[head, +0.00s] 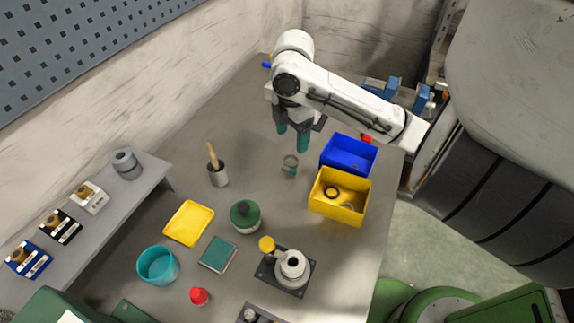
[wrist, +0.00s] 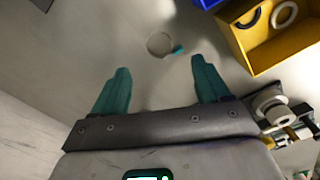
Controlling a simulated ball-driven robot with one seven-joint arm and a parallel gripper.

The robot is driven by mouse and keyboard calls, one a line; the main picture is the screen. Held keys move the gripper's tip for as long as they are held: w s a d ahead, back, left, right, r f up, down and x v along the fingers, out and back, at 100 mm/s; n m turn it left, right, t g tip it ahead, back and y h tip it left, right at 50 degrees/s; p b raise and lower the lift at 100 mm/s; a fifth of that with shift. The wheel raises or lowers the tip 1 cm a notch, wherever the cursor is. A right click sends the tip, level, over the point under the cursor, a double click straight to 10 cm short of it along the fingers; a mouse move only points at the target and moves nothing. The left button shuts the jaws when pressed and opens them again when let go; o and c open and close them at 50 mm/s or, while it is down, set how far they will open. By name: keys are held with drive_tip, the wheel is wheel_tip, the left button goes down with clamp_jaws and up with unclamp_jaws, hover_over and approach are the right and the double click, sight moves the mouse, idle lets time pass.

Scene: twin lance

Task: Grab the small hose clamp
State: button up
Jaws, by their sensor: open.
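The small hose clamp (head: 290,160) is a thin metal ring with a teal tightening part. It rests on the grey table, left of the two bins. In the wrist view the clamp (wrist: 160,44) shows beyond and roughly between my fingertips, its teal part on the right side. My gripper (head: 292,140) points down above the table near the clamp, its teal fingers apart. In the wrist view my gripper (wrist: 160,66) is open with nothing between its fingers.
A blue bin (head: 348,154) and a yellow bin (head: 338,208) stand right of the clamp; the yellow one holds a black ring and a pale ring. A grey cup with a brush (head: 218,176) stands to the left. A green container (head: 245,217) stands nearer. Table around the clamp is clear.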

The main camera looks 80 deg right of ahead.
sight(291, 160)
drive_tip(key=shift+d+f+p, duration=0.1)
drive_tip(key=shift+f+p, duration=0.25)
drive_tip(key=shift+f, duration=3.95)
drive_tip(key=c, duration=1.1)
drive_tip(key=shift+r, duration=0.1)
